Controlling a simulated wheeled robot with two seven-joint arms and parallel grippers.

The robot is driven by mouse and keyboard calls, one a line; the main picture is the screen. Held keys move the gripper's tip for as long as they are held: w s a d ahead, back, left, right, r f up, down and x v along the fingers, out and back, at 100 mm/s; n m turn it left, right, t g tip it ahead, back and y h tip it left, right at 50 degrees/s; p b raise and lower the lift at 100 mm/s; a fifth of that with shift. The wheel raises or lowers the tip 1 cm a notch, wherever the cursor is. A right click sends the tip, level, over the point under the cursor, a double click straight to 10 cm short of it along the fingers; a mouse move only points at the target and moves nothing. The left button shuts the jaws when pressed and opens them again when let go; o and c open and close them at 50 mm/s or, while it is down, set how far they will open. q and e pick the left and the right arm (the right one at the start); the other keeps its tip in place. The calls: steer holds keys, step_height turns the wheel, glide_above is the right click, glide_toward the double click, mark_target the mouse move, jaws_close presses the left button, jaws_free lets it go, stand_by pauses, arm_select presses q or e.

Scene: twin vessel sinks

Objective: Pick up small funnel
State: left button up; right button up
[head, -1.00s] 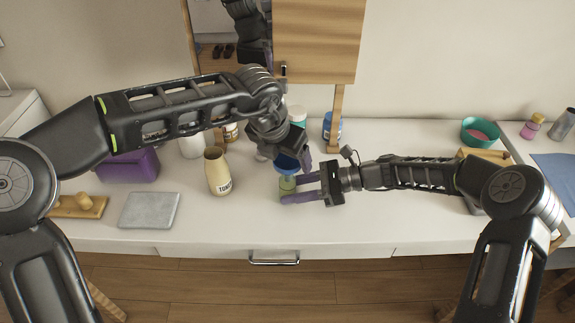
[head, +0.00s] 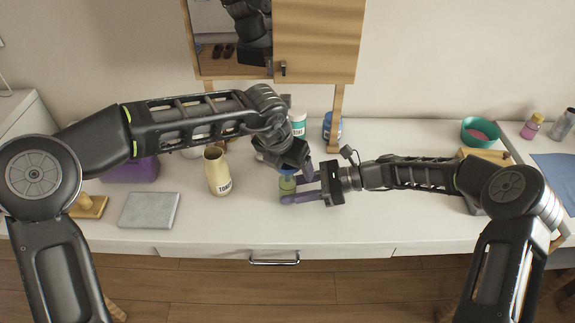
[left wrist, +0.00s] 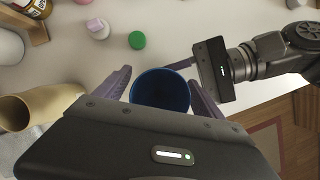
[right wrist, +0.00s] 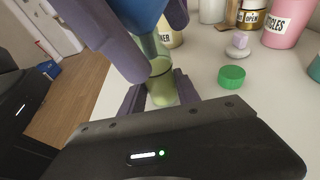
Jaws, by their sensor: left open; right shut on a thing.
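The small funnel is blue; in the left wrist view its round mouth (left wrist: 160,92) lies between my left gripper's two fingers. In the right wrist view the funnel (right wrist: 140,14) stands upright with its spout down in the neck of a small clear bottle of green liquid (right wrist: 161,85). My left gripper (head: 288,168) is open around the funnel from above and hides most of it in the head view. My right gripper (head: 290,190) is shut on the green bottle (head: 287,184), holding it low at the counter from the right.
A tan toner bottle (head: 217,174) stands left of the funnel, with a grey slab (head: 150,210) and purple box (head: 132,169) further left. A green cap (right wrist: 232,77) lies near the bottle. A teal bowl (head: 480,132) is at the right. The front counter is clear.

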arm_select(q)
steer(key=c, duration=1.4)
steer(key=shift+r, duration=0.15)
steer(key=shift+r, duration=4.8)
arm_select(e)
steer(key=o, duration=1)
steer(key=shift+o, duration=0.2)
